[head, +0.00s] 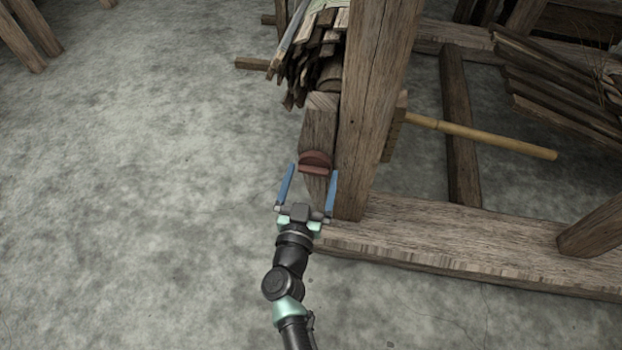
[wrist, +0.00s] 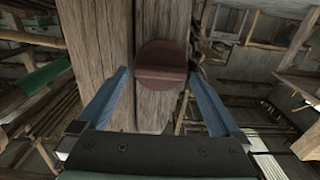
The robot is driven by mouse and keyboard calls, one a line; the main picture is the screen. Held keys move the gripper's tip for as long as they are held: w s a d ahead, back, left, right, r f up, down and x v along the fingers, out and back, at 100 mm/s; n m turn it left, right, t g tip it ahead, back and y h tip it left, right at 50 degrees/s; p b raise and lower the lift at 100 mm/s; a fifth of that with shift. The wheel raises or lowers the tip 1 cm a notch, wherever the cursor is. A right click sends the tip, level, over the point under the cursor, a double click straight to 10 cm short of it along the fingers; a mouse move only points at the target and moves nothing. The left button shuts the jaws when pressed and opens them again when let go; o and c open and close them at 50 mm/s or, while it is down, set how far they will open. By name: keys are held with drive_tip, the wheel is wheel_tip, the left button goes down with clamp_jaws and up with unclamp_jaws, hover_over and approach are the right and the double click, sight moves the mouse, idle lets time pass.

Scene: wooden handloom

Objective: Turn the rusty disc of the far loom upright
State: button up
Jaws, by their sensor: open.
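The rusty disc (head: 317,158) is a reddish-brown round plate on the end of a wooden beam of the loom (head: 319,128). A raised bar crosses its face, nearly level in the head view. In the wrist view the disc (wrist: 161,55) is near the upper middle and its bar runs side to side. My gripper (head: 313,171) is open, its two blue fingers spread to the left and right of the disc. In the wrist view my gripper (wrist: 159,71) frames the bar, with nothing held. I cannot tell whether a finger touches the disc.
A thick upright post (head: 372,110) stands close to the right of the disc. A bundle of wooden slats (head: 312,60) lies above it. A wooden rod (head: 490,137) sticks out right of the post. A low base beam (head: 470,240) runs right. Open floor (head: 130,180) lies left.

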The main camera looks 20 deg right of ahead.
drive_tip(key=c, duration=1.2)
drive_tip(key=shift+o, duration=0.2)
drive_tip(key=shift+m, duration=0.4)
drive_tip(key=m+p, duration=0.1)
drive_tip(key=m, duration=0.2)
drive_tip(key=shift+s, duration=0.1)
drive_tip(key=m, duration=0.5)
drive_tip(key=shift+d+f+p, duration=0.1)
drive_tip(key=shift+p, duration=0.25)
drive_tip(key=m, duration=0.5)
drive_tip(key=shift+f, duration=0.1)
drive_tip(key=m+b, duration=0.1)
drive_tip(key=m, duration=0.3)
drive_tip(key=shift+s+f, duration=0.1)
